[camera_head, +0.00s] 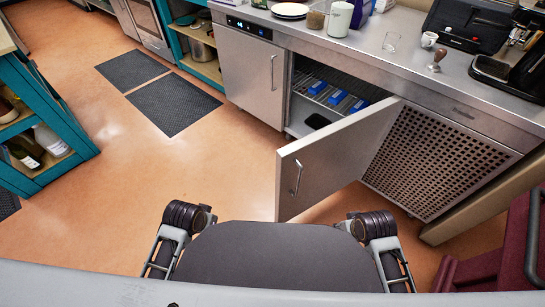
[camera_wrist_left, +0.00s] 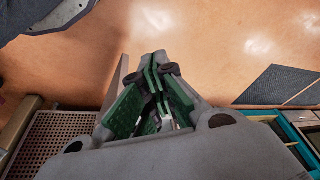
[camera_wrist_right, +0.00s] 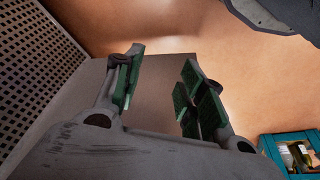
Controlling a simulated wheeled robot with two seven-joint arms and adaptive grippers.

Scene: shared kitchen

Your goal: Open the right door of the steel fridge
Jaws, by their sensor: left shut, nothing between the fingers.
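The steel fridge (camera_head: 250,75) stands under the counter. Its right door (camera_head: 335,160) is swung wide open into the room, with its handle (camera_head: 297,177) on the face turned to the left. Wire shelves and blue-topped boxes (camera_head: 337,97) show inside. The left door (camera_head: 268,70) is closed. My left gripper (camera_wrist_left: 158,70) is shut and empty in the left wrist view. My right gripper (camera_wrist_right: 163,60) is open and empty in the right wrist view, with the open door's panel (camera_wrist_right: 155,85) behind its fingers; I cannot tell whether they touch. Neither gripper shows in the head view.
A perforated panel (camera_head: 435,160) is right of the fridge. The steel counter (camera_head: 365,50) holds cups, a tamper and coffee machines. Dark mats (camera_head: 172,104) lie on the open orange floor at left. A teal shelf (camera_head: 75,145) stands at far left, a dark red object (camera_head: 490,260) at right.

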